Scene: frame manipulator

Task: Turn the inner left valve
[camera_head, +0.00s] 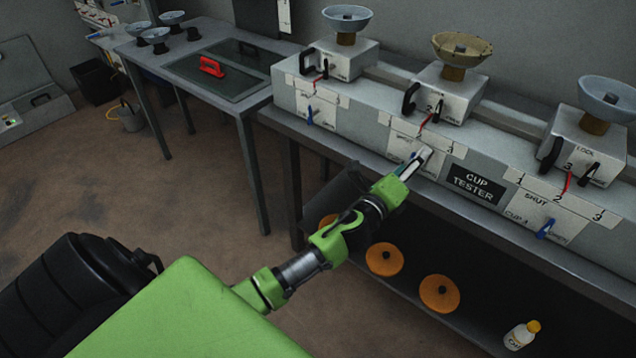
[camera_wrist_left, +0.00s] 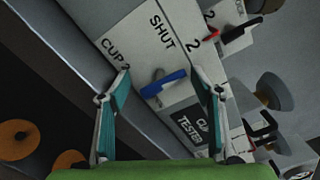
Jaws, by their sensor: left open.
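My left gripper (camera_head: 415,162) reaches in from the left to the front of the grey cup tester, at its middle station. In the left wrist view the open gripper (camera_wrist_left: 160,72) has one finger on either side of a blue valve lever (camera_wrist_left: 164,83). The lever sits on a white "CUP 2 SHUT" label (camera_wrist_left: 135,45). I see no clear contact between fingers and lever. In the head view the gripper hides this lever. Other blue levers show at the left station (camera_head: 309,116) and right station (camera_head: 545,229). My right gripper is not in view.
White boxes with bowls stand on top, including a yellowish bowl (camera_head: 462,48) at the middle station. A black "CUP TESTER" sign (camera_head: 477,185) is right of the gripper. Orange discs (camera_head: 440,293) and a small bottle (camera_head: 522,335) are on the lower shelf. A side table (camera_head: 150,55) stands left.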

